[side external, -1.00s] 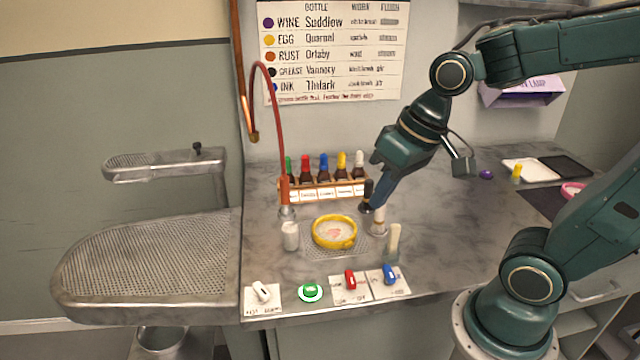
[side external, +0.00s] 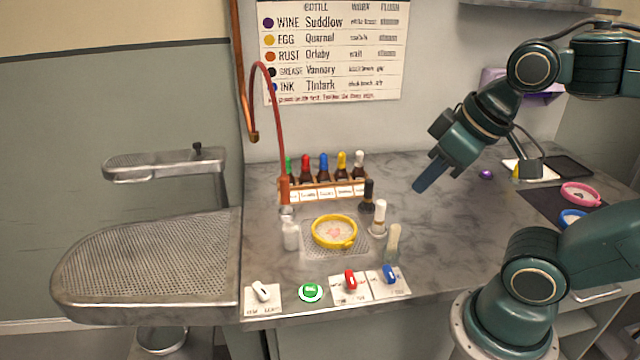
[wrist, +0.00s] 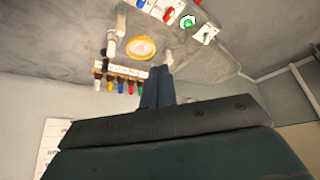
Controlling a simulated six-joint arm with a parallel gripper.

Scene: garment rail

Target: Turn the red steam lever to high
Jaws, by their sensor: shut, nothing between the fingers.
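The red steam lever (side external: 350,281) sits on a white labelled plate at the front edge of the counter, between the green button and the blue lever. Its label is too small to read. In the wrist view the red lever (wrist: 169,14) shows near the top edge. My gripper (side external: 418,188) is shut and empty, in the air above the counter, behind and to the right of the lever and well apart from it. The shut fingers also show in the wrist view (wrist: 157,72).
A blue lever (side external: 389,274), a green button (side external: 310,292) and a white lever (side external: 262,291) line the front edge. A yellow hoop (side external: 334,232), white bottles (side external: 378,219) and a dark bottle (side external: 367,197) stand behind. A bottle rack (side external: 322,191) is at the back.

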